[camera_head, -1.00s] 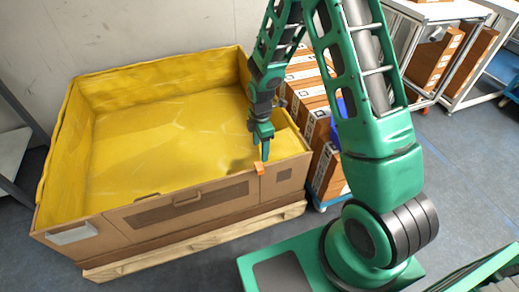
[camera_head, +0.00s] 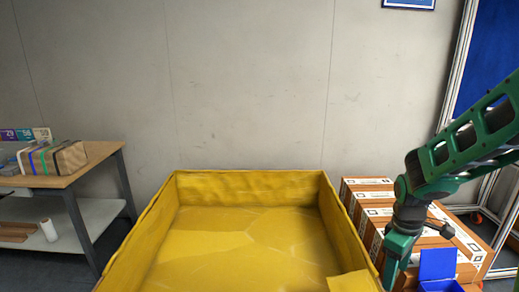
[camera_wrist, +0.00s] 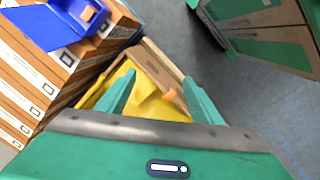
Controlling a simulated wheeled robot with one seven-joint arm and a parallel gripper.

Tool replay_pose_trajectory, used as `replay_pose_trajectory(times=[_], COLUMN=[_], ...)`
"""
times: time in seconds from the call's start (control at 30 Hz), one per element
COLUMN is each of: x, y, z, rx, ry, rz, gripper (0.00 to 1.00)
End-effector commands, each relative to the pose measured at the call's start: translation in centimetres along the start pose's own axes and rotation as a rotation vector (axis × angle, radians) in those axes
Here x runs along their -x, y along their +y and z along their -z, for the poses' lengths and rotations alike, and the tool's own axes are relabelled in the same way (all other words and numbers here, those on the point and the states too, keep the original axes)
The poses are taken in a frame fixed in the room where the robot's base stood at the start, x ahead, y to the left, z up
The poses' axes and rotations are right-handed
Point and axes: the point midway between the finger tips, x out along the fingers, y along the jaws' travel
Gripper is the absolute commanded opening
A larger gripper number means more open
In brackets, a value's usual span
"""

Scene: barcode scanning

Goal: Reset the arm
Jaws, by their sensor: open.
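My gripper (camera_head: 391,272) hangs at the right side of the body camera view, beside the right wall of a large yellow-lined box (camera_head: 250,187). In the wrist view my gripper (camera_wrist: 160,97) shows two green fingers spread apart with nothing held between them. The orange piece appears apart from the fingers. Part of my arm is cut off by the right picture edge.
Stacked brown cartons (camera_head: 369,197) stand right of the yellow-lined box, with a blue bin (camera_head: 437,265) by them. The blue bin also shows in the wrist view (camera_wrist: 45,27). A wooden-topped table (camera_head: 95,152) with a parcel (camera_head: 58,157) stands at left. A grey wall is behind.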

Motion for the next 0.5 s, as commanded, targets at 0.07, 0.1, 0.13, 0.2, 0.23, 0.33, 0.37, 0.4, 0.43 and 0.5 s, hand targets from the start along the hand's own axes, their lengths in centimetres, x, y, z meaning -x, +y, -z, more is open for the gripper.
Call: replay_pose_trajectory(times=[0.07, 0.1, 0.13, 0.2, 0.23, 0.33, 0.37, 0.4, 0.43, 0.5], x=[2.1, 2.9, 3.5, 4.8, 5.4, 6.9, 7.4, 7.9, 8.2, 9.0], y=[-0.1, -0.4, -0.6, -1.2, -1.4, -2.7, -3.0, -3.6, -4.2, -5.3], z=[-2.6, -3.9, -4.8, -7.0, -7.8, -10.8, -11.7, -12.8, -13.6, -15.4], rx=[-0.132, -0.199, -0.249, -0.365, -0.415, -0.581, -0.632, -0.696, -0.745, -0.858], ry=[0.003, 0.001, 0.002, 0.001, 0.002, 0.003, 0.004, 0.005, 0.006, 0.009], rz=[-0.004, -0.002, -0.002, 0.004, 0.006, 0.017, 0.02, 0.026, 0.031, 0.044], gripper=[0.6, 0.6, 0.6, 0.6, 0.6, 0.6, 0.6, 0.6, 0.6, 0.6])
